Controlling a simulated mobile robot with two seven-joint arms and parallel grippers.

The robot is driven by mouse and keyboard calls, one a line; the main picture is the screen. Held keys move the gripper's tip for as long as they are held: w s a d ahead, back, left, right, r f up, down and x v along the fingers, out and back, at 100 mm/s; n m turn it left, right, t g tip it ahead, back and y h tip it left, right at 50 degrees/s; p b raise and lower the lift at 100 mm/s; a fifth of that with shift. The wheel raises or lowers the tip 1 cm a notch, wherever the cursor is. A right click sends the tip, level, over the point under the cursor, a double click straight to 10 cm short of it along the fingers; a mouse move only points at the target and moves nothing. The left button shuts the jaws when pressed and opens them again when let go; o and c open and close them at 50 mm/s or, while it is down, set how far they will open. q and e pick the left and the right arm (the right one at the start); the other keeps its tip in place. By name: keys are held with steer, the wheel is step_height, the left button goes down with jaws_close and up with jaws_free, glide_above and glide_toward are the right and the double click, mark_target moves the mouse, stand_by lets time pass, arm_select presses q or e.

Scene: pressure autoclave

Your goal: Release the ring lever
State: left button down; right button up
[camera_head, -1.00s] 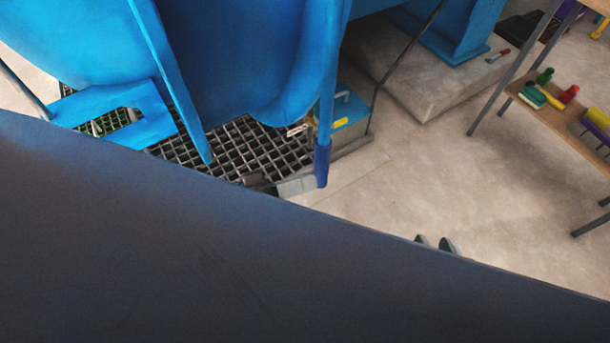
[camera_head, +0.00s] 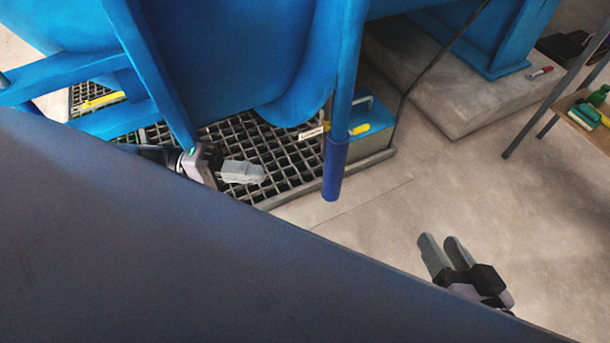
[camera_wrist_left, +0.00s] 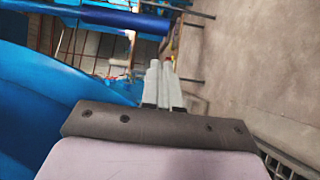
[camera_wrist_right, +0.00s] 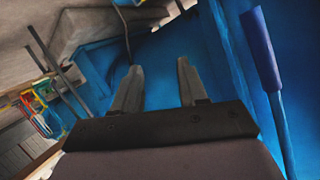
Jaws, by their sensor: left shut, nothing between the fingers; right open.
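The ring lever is a blue bar with a dark blue grip (camera_head: 335,170), hanging down at the front of the blue autoclave (camera_head: 230,60). Its grip seems to show at the right of the right wrist view (camera_wrist_right: 262,48) and at the top of the left wrist view (camera_wrist_left: 125,18). My left gripper (camera_head: 262,173) is shut and empty, left of the grip and apart from it, over the grating. My right gripper (camera_head: 440,238) is open and empty, to the right of and below the grip in the head view. Neither gripper touches the lever.
A black floor grating (camera_head: 270,150) lies under the autoclave. A blue box (camera_head: 372,120) stands behind the grip. A concrete plinth (camera_head: 450,105) and a wooden bench (camera_head: 575,110) are at the right. Open floor lies around my right gripper. My own dark body hides the lower left.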

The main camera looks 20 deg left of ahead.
arm_select(q)
steer(key=shift+d, duration=0.1)
steer(key=b+x, duration=0.2)
steer(key=x, duration=0.8)
steer(key=shift+b, duration=0.3)
arm_select(e)
steer(key=shift+d+n+t, duration=0.3)
steer(key=shift+d+t, duration=0.15)
steer(key=shift+t, duration=0.05)
